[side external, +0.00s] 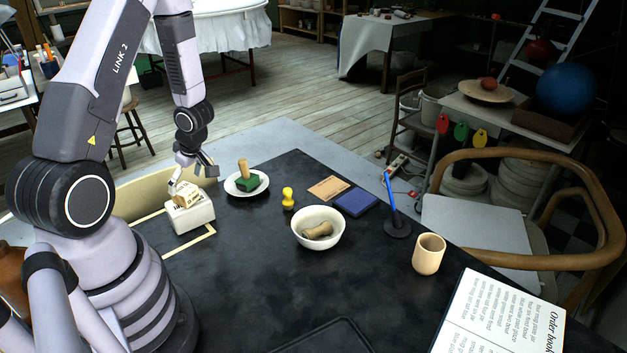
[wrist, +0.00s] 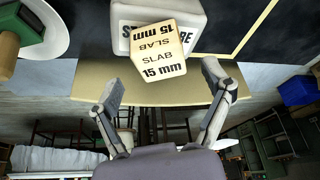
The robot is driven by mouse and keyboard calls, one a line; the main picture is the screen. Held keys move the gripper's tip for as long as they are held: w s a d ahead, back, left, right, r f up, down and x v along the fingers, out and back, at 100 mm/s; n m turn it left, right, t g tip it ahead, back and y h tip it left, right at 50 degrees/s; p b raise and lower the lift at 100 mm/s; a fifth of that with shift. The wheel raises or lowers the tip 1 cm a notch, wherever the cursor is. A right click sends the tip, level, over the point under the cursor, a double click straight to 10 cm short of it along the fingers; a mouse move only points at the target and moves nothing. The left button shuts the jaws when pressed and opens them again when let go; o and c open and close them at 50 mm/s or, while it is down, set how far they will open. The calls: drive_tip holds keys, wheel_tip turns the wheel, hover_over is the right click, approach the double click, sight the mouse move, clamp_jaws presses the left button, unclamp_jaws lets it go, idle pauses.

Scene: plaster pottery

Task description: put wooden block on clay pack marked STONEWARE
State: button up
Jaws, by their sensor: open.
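The wooden block (side external: 185,194) is pale and marked SLAB 15 mm. It sits on top of the white clay pack (side external: 190,218), turned at an angle to it. In the wrist view the block (wrist: 158,58) covers the middle of the pack's lettering, leaving ST and RE in sight on the pack (wrist: 196,30). My gripper (side external: 192,171) is just above and beside the block. In the wrist view its open fingers (wrist: 162,78) stand to the left and right of the block's near end, with visible gaps.
A white plate (side external: 260,190) with a green wooden-handled stamp (side external: 242,180) is right of the pack. Beyond are a yellow stamp (side external: 288,199), a white bowl (side external: 305,238), a blue pad (side external: 355,202), a pen stand (side external: 397,226) and a cup (side external: 429,254).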

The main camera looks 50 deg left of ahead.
drive_tip(key=w+d+r+m+t, duration=0.3)
drive_tip(key=w+d+r+t, duration=0.15)
drive_tip(key=r, duration=0.45)
drive_tip(key=w+d+r+m+t, duration=0.2)
drive_tip(key=w+d+r+t, duration=0.1)
drive_tip(key=w+r, duration=0.4)
drive_tip(key=d+r+m+t+h, duration=0.35)
drive_tip(key=d+r+m, duration=0.35)
drive_tip(key=d+r, duration=0.35)
drive_tip(key=s+d+r+m+g+h, duration=0.2)
drive_tip(key=s+d+r+m+h, duration=0.1)
drive_tip(key=s+d+m, duration=0.4)
drive_tip(key=s+a+m+g+y, duration=0.1)
drive_tip(key=s+a+m+y, duration=0.1)
drive_tip(key=s, duration=0.9)
drive_tip(key=shift+s+a+r+m+g, duration=0.15)
drive_tip(key=shift+s+r+m+g, duration=0.15)
drive_tip(key=shift+m, duration=0.5)
